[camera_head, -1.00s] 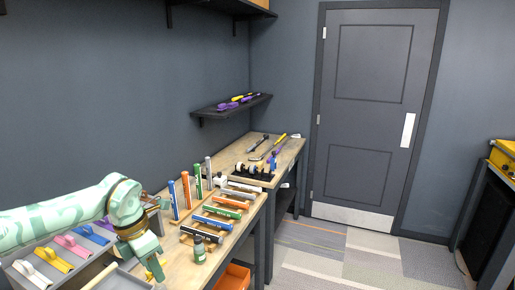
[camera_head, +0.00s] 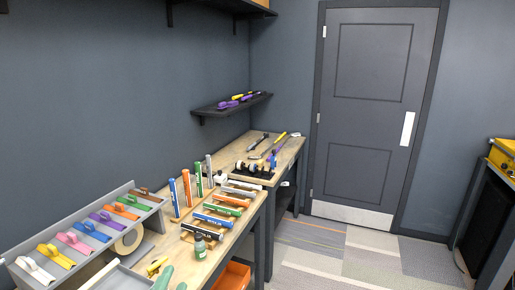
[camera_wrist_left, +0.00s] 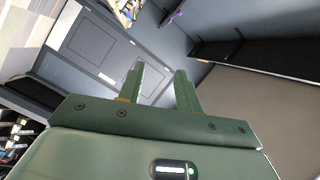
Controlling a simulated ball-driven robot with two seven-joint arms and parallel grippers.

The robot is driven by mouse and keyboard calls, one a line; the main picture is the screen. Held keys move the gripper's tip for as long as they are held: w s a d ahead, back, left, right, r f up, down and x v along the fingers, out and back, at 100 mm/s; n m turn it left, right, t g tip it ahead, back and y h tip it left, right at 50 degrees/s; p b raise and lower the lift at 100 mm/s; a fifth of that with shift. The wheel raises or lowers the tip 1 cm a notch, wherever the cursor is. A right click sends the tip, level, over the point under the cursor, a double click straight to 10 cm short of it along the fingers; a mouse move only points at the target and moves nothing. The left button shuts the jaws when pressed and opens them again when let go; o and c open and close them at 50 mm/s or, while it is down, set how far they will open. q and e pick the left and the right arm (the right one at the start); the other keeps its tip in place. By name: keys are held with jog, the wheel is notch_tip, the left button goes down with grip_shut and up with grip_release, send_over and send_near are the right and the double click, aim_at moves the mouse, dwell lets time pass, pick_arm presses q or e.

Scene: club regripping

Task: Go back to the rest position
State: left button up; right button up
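My left gripper (camera_head: 172,281) shows only as green tips at the bottom edge of the head view, low over the front of the workbench (camera_head: 232,245). In the left wrist view my left gripper (camera_wrist_left: 160,72) has its two green fingers apart, with nothing between them. The wrist view is tilted and shows the door (camera_wrist_left: 92,45) and wall beyond the fingers. The rest of the left arm is out of the head view. My right gripper is in neither view.
Coloured grips stand and lie on the bench, among them an upright orange one (camera_head: 187,188). A grey sloped rack (camera_head: 146,189) with coloured pieces and a tape roll (camera_head: 128,240) are at left. The floor right is clear.

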pick_arm(q)
jog(key=s+a+f+n+g+y, duration=0.3)
jog(key=s+a+f+g, duration=0.25)
jog(key=s+f, duration=0.3)
jog(key=s+a+f+n+g+y, duration=0.25)
jog(key=s+a+f+g, duration=0.25)
jog(key=s+a+f, duration=0.3)
jog(key=s+d+f+g+h+b, duration=0.1)
jog(key=s+d+f+h+b, duration=0.15)
jog(key=f, duration=1.25)
jog(key=s+d+f+g+h+b, duration=0.1)
jog(key=s+d+f+g+b, duration=0.2)
jog(key=f, duration=1.2)
jog(key=s+f+n+g+h+b, duration=0.1)
jog(key=s+f+n+b, duration=0.3)
jog(key=s+f, duration=1.5)
notch_tip(320, 180, down, 2)
jog(key=g+b, duration=0.1)
jog(key=b, duration=0.1)
jog(key=shift+s+a+f+h+b, duration=0.2)
jog(key=shift+a+h+b, duration=0.05)
jog(key=shift+h+b, duration=0.05)
